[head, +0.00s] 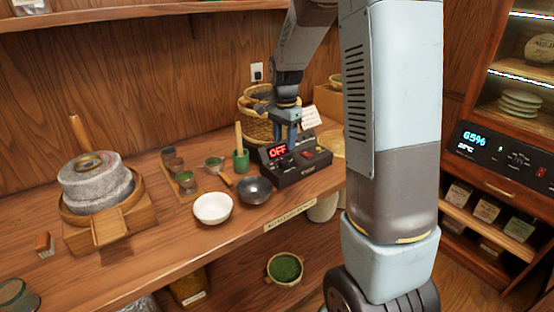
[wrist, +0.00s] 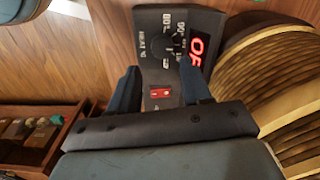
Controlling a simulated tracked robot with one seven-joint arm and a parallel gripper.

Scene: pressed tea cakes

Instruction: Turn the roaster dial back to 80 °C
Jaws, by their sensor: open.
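The roaster control box (head: 298,172) is a dark unit on the wooden counter, with a red display (head: 278,150) reading OFF. In the wrist view the black round dial (wrist: 166,47) sits on its dark panel, with white markings around it. The display (wrist: 198,50) is beside the dial, partly cut off by my right finger. My gripper (head: 290,142) points down over the box. In the wrist view my gripper (wrist: 160,73) is open, its fingertips on either side of the dial's near edge. I cannot tell whether they touch it. The dial's exact setting is too small to read.
A red switch (wrist: 160,92) lies on the same panel between my fingers. A woven basket (head: 258,128) stands close behind the box. A black bowl (head: 255,190), a white bowl (head: 213,208) and a green cup (head: 241,160) are to its left. A stone mill (head: 96,182) stands farther left.

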